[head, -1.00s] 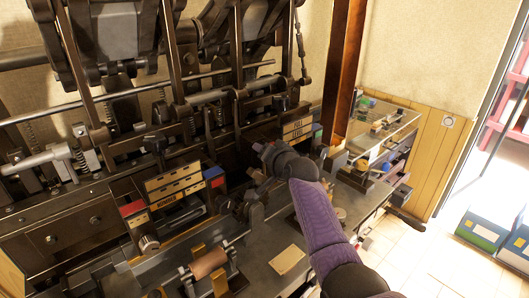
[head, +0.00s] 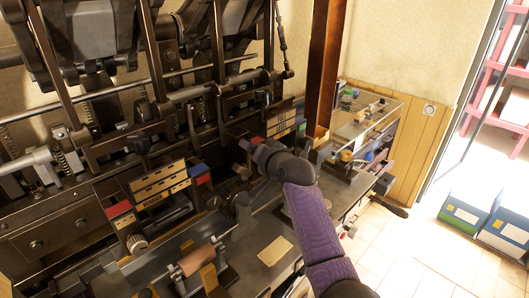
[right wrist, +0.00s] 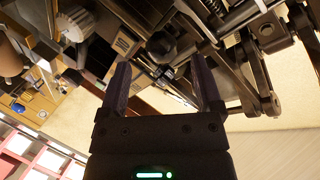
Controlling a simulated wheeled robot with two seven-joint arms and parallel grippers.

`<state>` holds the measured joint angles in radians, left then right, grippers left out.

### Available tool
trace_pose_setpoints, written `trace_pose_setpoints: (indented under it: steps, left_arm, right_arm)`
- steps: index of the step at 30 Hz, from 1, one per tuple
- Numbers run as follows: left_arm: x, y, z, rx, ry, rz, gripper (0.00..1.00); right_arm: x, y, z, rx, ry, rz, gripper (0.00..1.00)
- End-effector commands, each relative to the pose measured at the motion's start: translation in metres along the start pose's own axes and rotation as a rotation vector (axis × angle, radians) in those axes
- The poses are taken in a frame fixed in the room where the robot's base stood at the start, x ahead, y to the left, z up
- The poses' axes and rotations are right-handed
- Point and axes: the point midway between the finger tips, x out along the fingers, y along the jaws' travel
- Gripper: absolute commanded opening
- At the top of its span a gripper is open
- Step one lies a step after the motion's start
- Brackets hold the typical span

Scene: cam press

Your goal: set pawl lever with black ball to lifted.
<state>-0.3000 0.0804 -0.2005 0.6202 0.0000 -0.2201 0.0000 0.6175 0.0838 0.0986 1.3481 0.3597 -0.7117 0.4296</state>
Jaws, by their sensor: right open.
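A dark round knob (right wrist: 160,44), which looks like the black ball of the pawl lever, shows in the right wrist view just beyond the gap between my fingers. My right gripper (right wrist: 161,72) is open, with one finger on each side of that gap and nothing visible between them. Another black knob (head: 138,144) stands above the left label plates. My left gripper is not in view.
The dark press frame (head: 60,225) with rods and springs fills the left and back. A roller (head: 204,259) and a beige card (head: 274,251) are on the bench front. A brown post (head: 324,70) stands right of the gripper. Open floor is at the right.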

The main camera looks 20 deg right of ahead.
Motion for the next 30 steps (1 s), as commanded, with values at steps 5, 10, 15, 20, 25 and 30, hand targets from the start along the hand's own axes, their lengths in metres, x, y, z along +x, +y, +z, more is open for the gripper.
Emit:
trace_pose_setpoints:
  steps: [5, 10, 15, 20, 25, 30]
  left_arm:
    - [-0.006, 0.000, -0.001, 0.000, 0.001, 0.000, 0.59]
    - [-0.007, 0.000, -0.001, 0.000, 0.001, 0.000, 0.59]
    - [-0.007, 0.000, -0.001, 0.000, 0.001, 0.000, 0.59]
    - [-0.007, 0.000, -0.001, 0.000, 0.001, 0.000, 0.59]
    - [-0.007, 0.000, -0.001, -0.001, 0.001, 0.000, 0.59]
    - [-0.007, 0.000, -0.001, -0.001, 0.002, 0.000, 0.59]
  right_arm:
    - [-0.037, 0.001, 0.000, -0.001, 0.000, 0.003, 0.83]
    - [-0.058, 0.001, 0.001, 0.000, -0.001, 0.002, 0.83]
    - [-0.061, 0.001, 0.001, 0.001, -0.001, 0.001, 0.83]
    - [-0.061, 0.000, 0.001, 0.001, -0.001, 0.001, 0.83]
    - [-0.061, 0.002, 0.003, -0.006, -0.007, 0.006, 0.83]
    - [-0.095, 0.040, 0.078, -0.208, -0.199, 0.134, 0.83]
